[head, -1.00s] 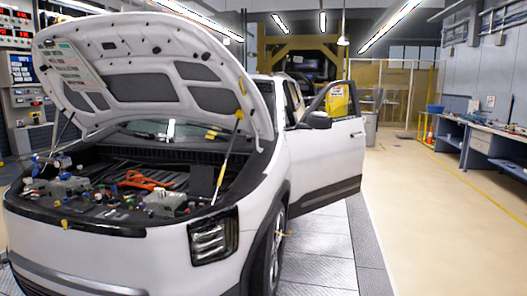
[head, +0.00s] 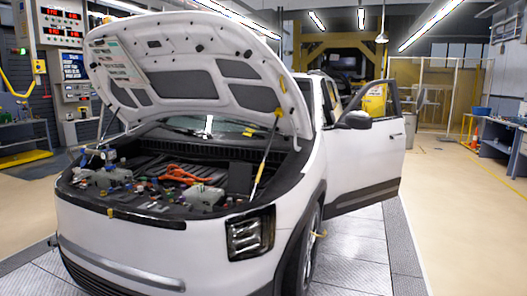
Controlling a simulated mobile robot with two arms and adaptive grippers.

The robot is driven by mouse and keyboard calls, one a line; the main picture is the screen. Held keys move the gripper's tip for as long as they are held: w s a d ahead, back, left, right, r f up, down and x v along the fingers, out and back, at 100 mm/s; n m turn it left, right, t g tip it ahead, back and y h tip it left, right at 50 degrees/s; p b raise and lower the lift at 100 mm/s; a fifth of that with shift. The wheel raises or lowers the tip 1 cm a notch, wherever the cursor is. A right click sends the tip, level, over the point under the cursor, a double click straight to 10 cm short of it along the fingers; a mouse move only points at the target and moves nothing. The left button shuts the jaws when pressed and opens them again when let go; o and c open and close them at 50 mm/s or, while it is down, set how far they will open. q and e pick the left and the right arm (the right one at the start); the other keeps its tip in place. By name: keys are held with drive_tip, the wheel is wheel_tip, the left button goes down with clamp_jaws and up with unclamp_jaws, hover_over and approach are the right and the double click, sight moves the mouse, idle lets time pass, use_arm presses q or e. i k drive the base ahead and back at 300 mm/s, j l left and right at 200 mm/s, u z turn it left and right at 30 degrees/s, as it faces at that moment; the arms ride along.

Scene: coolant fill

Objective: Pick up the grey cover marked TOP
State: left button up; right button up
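No cover that I can read as marked TOP shows in the head view. The white car (head: 150,248) stands ahead with its hood (head: 190,68) propped open. Its engine bay (head: 165,185) holds grey boxes, orange cables (head: 192,176) and several small coloured caps, too small to read. A flat dark panel (head: 240,178) stands at the right of the bay; I cannot tell what it is. Neither of my grippers is in view.
The car's front door (head: 365,155) is open on the right. A blue workbench (head: 500,143) stands by the right wall. Control panels (head: 72,60) and a bench (head: 20,140) are at the left. The floor (head: 465,235) is clear at right.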

sight(153, 206)
drive_tip(key=i+j+u, duration=0.1)
drive_tip(key=i+j, duration=0.3)
drive_tip(key=i, duration=0.15)
drive_tip(key=i+j+u, duration=0.1)
drive_tip(key=i+j, duration=0.3)
drive_tip(key=i, duration=0.15)
